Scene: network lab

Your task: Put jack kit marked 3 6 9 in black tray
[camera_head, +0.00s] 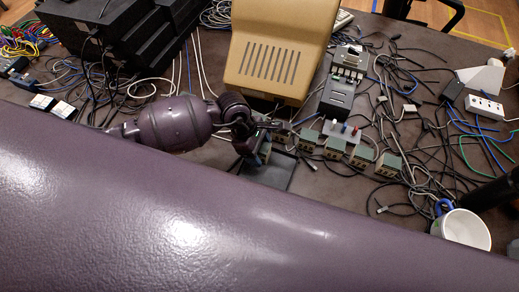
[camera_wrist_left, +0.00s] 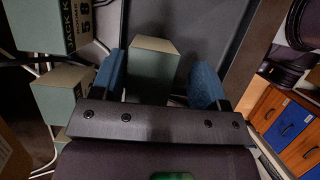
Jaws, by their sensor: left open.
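My left gripper (camera_head: 264,138) is open above the left part of the black tray (camera_head: 277,178). In the left wrist view its two blue fingers (camera_wrist_left: 160,82) stand either side of a small grey-green box (camera_wrist_left: 153,66), with a gap at the right finger. That box appears to be in or over the tray (camera_wrist_left: 218,35); its marking is hidden. Several similar jack kit boxes stand in a row right of the tray, the nearest being one box (camera_head: 308,139). In the wrist view one box (camera_wrist_left: 42,22) reads "JACK K" with 5 and 8. I cannot read 3 6 9 anywhere.
A beige slotted case (camera_head: 275,60) stands behind the tray. Black stacked units (camera_head: 125,40) are at the back left. Cables tangle over the right of the table. A white mug (camera_head: 462,230) stands at the front right. My purple arm covers the foreground.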

